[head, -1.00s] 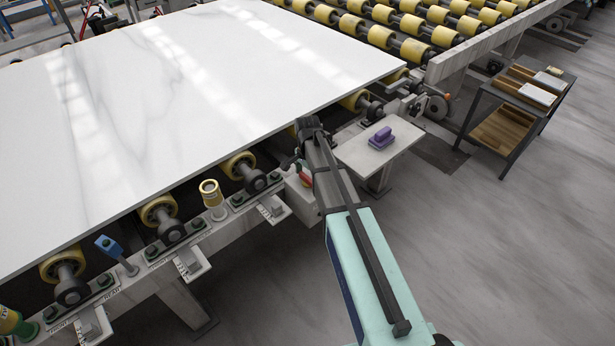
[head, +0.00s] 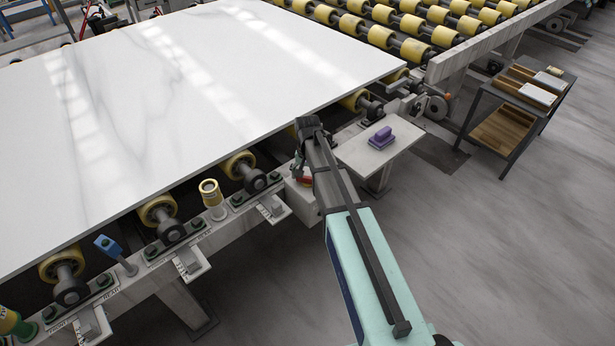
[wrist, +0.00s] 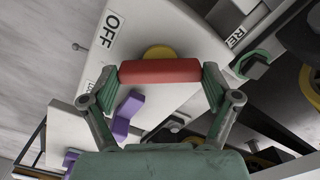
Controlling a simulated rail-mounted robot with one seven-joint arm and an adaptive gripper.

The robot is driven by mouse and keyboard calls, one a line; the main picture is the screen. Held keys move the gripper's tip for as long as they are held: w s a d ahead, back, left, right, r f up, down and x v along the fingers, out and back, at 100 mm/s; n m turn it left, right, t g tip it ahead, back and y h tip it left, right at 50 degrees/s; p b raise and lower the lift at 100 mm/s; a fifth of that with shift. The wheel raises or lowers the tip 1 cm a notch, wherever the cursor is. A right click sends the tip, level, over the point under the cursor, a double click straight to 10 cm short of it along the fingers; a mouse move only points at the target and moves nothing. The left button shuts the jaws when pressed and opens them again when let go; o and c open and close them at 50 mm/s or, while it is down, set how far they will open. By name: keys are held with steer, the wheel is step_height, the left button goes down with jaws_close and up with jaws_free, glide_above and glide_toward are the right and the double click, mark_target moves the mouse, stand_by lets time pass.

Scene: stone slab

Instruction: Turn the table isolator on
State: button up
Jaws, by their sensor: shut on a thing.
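The table isolator is a pale box (head: 302,203) on the side of the roller table, below the slab edge. Its red handle (wrist: 160,71) sits in front of a yellow round plate (wrist: 160,52) in the wrist view. An OFF label (wrist: 110,30) is on the box face, up and left of the handle. My gripper (wrist: 160,78) is shut on the red handle, one finger at each end. In the head view, my gripper (head: 300,168) is partly hidden by my arm, and a bit of red shows below it. An ON label is not readable.
A white marble slab (head: 180,110) covers the rollers close beside my gripper. A pale side shelf (head: 392,155) holds a purple block (head: 381,138). A dark cart (head: 515,105) stands at the right. The floor at lower right is clear.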

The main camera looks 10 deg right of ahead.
mark_target(308, 177)
steer(key=n, duration=0.5)
steer(key=shift+n, duration=0.3)
steer(key=n, duration=0.5)
steer(key=shift+n, duration=0.3)
steer(key=o, duration=0.9)
step_height(308, 177, up, 12)
stand_by(0.5)
